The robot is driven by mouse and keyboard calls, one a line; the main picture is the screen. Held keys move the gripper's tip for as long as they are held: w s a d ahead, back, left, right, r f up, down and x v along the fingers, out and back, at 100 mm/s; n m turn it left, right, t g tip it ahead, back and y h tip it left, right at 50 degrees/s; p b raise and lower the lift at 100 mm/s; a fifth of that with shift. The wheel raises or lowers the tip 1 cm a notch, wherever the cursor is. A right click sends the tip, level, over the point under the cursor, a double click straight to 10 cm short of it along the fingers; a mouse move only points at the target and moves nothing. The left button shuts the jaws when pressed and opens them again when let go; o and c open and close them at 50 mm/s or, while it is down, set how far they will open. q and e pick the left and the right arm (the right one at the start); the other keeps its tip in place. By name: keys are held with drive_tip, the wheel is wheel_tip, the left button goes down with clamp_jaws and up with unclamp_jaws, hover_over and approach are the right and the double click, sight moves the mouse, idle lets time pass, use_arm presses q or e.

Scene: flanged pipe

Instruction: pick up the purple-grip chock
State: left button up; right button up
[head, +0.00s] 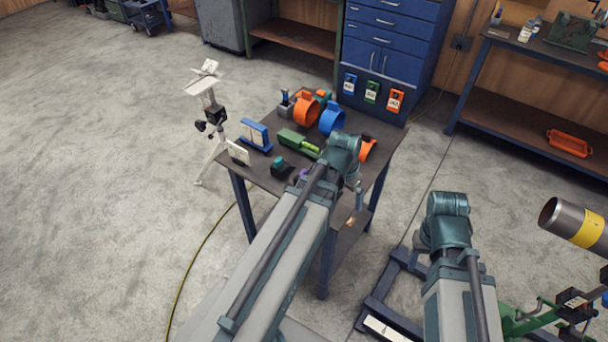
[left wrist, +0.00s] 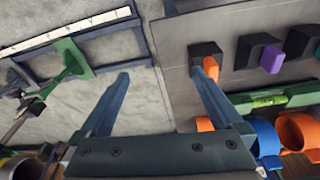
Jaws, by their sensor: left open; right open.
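The purple-grip chock (left wrist: 268,56) is a dark block with a purple grip, on the grey table, in the upper right of the left wrist view. In the head view only a bit of its purple (head: 301,174) shows beside my left arm. My left gripper (left wrist: 160,75) is open and empty, with fingers spread over the table's edge. Its right finger is close to an orange-grip chock (left wrist: 205,62); the purple one is farther right. A teal-grip chock (left wrist: 302,43) stands beyond it. My right arm shows in the head view, but its gripper is hidden.
On the table (head: 250,172) are a green tool (head: 297,141), orange (head: 306,112) and blue (head: 331,118) rings and a blue bracket (head: 255,137). A white tripod (head: 210,120) stands left. A steel pipe with a yellow band (head: 575,222) is at the right.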

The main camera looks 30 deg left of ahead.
sight(305, 170)
use_arm(q)
drive_tip(key=w+a+r+n+t+p, duration=0.1)
drive_tip(key=w+a+r, duration=0.1)
drive_tip(key=a, duration=0.7)
drive_tip(key=w+a+r+n+t+p, duration=0.1)
drive_tip(key=w+a+r+t, duration=0.1)
drive_tip(key=a, duration=0.6)
drive_tip(key=b+x, duration=0.8)
drive_tip(key=shift+s+a+f, duration=0.2)
drive_tip(key=shift+s+f, duration=0.05)
drive_tip(key=shift+f, duration=0.1)
drive_tip(key=shift+m, duration=0.3)
drive_tip(key=f+b, duration=0.4)
drive_tip(key=shift+w+a+f, duration=0.1)
drive_tip(key=shift+w+f, duration=0.15)
drive_tip(key=shift+w, duration=0.15)
drive_tip(key=shift+w+f+b, duration=0.25)
drive_tip(key=shift+f+b, duration=0.15)
drive_tip(key=shift+b, duration=0.25)
drive_tip(key=shift+r, duration=0.1)
clamp_jaws()
